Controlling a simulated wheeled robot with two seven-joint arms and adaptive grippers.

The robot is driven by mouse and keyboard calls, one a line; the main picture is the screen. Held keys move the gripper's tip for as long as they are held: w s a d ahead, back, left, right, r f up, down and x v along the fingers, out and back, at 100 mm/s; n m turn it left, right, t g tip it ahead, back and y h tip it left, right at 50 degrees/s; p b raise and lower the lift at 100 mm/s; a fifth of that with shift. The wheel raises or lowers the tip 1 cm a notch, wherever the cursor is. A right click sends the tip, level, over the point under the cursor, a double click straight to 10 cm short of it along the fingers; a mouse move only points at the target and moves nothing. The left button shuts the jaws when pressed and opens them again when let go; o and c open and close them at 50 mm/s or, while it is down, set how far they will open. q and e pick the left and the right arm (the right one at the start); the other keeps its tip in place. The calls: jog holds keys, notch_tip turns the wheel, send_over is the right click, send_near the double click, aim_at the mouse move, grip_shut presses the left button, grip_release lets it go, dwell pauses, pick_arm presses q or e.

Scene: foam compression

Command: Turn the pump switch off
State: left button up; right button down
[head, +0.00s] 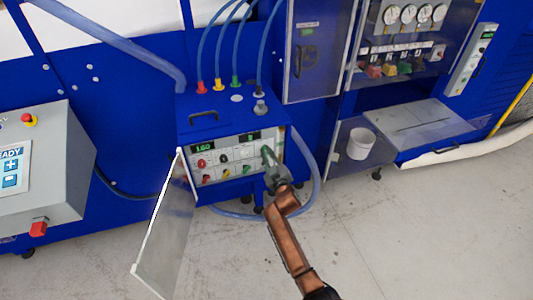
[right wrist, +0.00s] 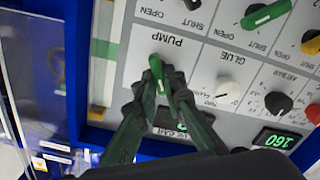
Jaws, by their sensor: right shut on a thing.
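The pump switch (right wrist: 156,66) is a small green handle on a pale round base, below the PUMP label in the right wrist view. My right gripper (right wrist: 161,82) is shut on the green handle, with one dark finger on each side of it. In the head view my right gripper (head: 270,166) is at the right part of the control panel (head: 243,172) on the blue box, and it hides the switch there. I cannot tell the switch's exact setting. My left gripper is not in view.
A white GLUE knob (right wrist: 228,90), a red knob (right wrist: 312,113) and another green handle (right wrist: 266,14) are near the switch. The box's clear door (head: 165,225) hangs open at left. A grey READY console (head: 45,160) stands further left. A white bucket (head: 361,143) is at right.

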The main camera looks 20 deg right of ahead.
dwell(0.4)
jog(key=c, duration=2)
grip_release()
jog(key=s, duration=1.2)
jog(key=shift+d, duration=0.2)
